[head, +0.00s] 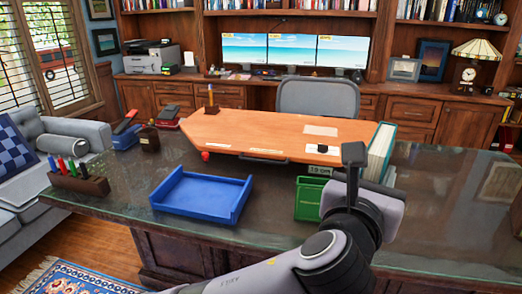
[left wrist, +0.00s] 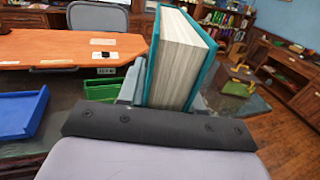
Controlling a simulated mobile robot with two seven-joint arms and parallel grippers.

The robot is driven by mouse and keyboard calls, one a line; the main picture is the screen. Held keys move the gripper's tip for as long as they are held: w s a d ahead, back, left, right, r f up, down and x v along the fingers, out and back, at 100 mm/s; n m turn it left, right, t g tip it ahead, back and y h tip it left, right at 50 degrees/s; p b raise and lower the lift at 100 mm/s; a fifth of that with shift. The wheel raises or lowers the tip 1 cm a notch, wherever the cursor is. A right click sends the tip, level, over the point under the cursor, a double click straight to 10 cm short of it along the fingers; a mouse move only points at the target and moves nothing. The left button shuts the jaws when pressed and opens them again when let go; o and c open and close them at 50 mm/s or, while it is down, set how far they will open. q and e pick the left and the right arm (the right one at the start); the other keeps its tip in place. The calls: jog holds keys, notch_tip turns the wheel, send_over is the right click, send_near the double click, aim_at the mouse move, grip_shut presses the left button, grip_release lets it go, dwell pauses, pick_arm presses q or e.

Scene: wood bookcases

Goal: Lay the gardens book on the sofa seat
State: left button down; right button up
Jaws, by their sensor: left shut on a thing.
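A thick teal book (head: 381,152) with white pages stands upright over the right part of the desk; no title is readable. In the left wrist view the book (left wrist: 180,62) rises from between my fingers, pages facing the camera. My left gripper (head: 357,170) is shut on its lower part; the fingertips are mostly hidden. I cannot tell whether the book's bottom touches the desk. The grey sofa (head: 85,132) is at the far left of the head view, its seat (head: 22,205) partly cut off by the frame edge. My right gripper is not in view.
The glass-topped desk (head: 265,215) carries a blue tray (head: 203,193), a green box (head: 309,199), a pen holder (head: 78,183) and a raised wooden board (head: 270,130). A checkered cushion (head: 15,148) and grey bolster (head: 62,144) lie on the sofa. A rug (head: 75,275) lies in front.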

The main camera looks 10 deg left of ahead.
pick_arm(q)
jog(key=a+f+n+y, duration=0.1)
jog(key=a+f+y, duration=0.1)
jog(key=a+f, duration=0.45)
jog(key=a+f+n+y, duration=0.2)
jog(key=a+f, duration=0.2)
jog(key=a, duration=0.6)
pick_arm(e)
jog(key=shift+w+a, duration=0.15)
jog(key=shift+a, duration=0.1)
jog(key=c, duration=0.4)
pick_arm(q)
jog(key=s+a+f+y, duration=0.1)
jog(key=s+a, duration=0.3)
jog(key=a, duration=0.2)
jog(key=s+a+f+y, duration=0.1)
jog(key=s+a+f, duration=0.1)
jog(key=a, duration=0.4)
jog(key=shift+s+a+f+n+t, duration=0.3)
jog(key=shift+s+a+n+t, duration=0.1)
jog(key=shift+s, duration=0.45)
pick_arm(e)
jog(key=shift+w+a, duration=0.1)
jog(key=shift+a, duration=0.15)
